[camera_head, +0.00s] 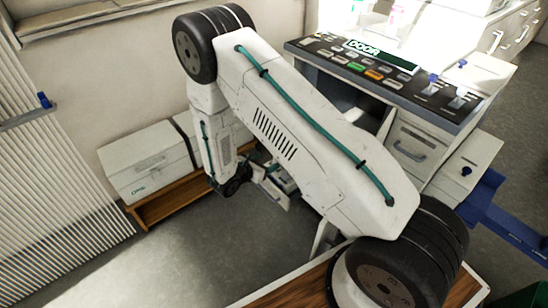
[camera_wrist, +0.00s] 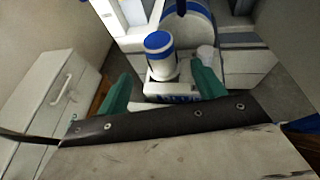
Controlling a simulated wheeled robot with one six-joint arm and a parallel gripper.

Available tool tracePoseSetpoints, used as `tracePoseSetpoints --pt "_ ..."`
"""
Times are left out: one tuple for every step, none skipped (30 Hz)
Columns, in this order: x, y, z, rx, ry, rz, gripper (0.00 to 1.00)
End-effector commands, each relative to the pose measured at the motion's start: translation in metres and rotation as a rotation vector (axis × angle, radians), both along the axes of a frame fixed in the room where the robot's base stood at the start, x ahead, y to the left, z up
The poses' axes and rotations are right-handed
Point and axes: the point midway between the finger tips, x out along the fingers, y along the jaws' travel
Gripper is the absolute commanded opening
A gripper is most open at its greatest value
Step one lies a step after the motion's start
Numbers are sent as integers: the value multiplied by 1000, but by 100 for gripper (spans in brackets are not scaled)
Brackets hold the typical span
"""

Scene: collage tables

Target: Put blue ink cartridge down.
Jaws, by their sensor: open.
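A white cylinder with a blue cap and blue band, which looks like the blue ink cartridge (camera_wrist: 159,58), stands upright in the wrist view. Below it is a white block with blue marks (camera_wrist: 172,91); the exact contact between them is hard to make out. My gripper (camera_wrist: 160,76) is open, with one teal finger on each side of the cartridge in the picture. I see gaps between the cartridge and both fingers. In the head view my arm hides most of the gripper area, and I cannot make out the cartridge there.
A small white cup-like piece (camera_wrist: 207,54) is by the right finger. A larger blue-rimmed round part (camera_wrist: 188,22) stands behind. In the head view a white case (camera_head: 147,163) sits on a low wooden shelf (camera_head: 170,203), and a button panel (camera_head: 375,74) is at upper right.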

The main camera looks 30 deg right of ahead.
Motion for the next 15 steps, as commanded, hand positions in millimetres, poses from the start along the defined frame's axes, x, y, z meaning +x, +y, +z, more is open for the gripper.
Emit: tracePoseSetpoints --pt "0 1 6 3 -9 -8 68" --pt "0 1 11 6 -16 -20 68" --pt "0 -1 22 12 -31 -42 68" --pt "0 -3 31 18 -47 -65 68" --pt "-1 -6 43 26 -65 -92 68" --pt "-2 -10 62 39 -94 -136 68" --pt "-4 -14 77 51 -119 -175 68" --pt "-8 -18 93 64 -143 -217 68" --pt "-13 -23 116 85 -180 -274 68" --pt "-18 -26 132 101 -206 -319 68" --pt "-23 -30 148 118 -233 -363 68" --pt "-32 -35 167 141 -267 -423 68" --pt "-39 -37 182 160 -292 -466 68" --pt "-46 -40 196 180 -317 -508 68" --pt "-57 -44 213 206 -349 -567 68"
